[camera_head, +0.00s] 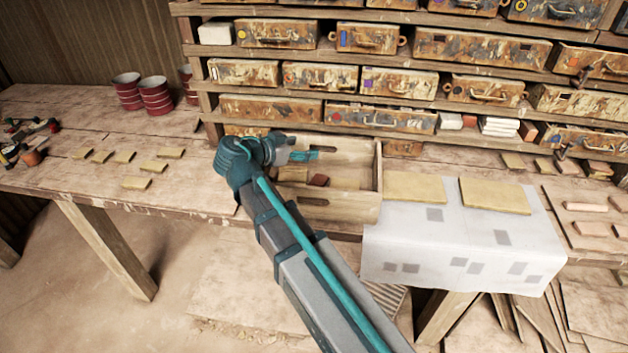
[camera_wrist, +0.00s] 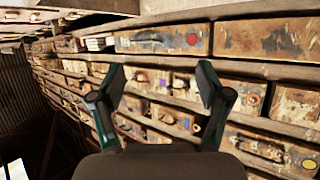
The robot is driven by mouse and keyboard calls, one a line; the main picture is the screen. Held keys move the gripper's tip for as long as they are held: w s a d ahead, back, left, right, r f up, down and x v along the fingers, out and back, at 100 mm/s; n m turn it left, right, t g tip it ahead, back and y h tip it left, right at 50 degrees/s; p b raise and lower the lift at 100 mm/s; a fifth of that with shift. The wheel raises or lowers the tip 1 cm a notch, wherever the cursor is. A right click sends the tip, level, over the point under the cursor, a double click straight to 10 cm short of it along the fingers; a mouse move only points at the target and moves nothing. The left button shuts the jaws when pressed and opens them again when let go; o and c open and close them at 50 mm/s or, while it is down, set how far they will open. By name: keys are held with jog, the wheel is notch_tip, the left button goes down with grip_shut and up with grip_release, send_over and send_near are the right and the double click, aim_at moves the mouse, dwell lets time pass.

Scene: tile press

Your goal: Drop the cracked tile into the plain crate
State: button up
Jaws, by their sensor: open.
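A plain wooden crate (camera_head: 352,207) stands on the bench in the middle of the head view. Inside it lie a dark red piece (camera_head: 319,180) and a tan piece (camera_head: 293,174). I cannot tell whether either is the cracked tile; no crack is visible on any tile at this size. My gripper (camera_head: 303,155) is over the left back part of the crate. In the wrist view my gripper (camera_wrist: 162,85) has its two fingers wide apart with nothing between them, facing the shelves. My arm hides the crate's left front corner.
A shelf rack with painted drawers (camera_head: 365,82) rises close behind the crate. A white cloth (camera_head: 450,245) with two large tan tiles (camera_head: 495,195) lies to the right. Small tan tiles (camera_head: 136,183) and red cups (camera_head: 156,97) are on the left bench.

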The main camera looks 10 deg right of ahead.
jog(key=shift+v, duration=2.35)
jog(key=shift+d, duration=0.1)
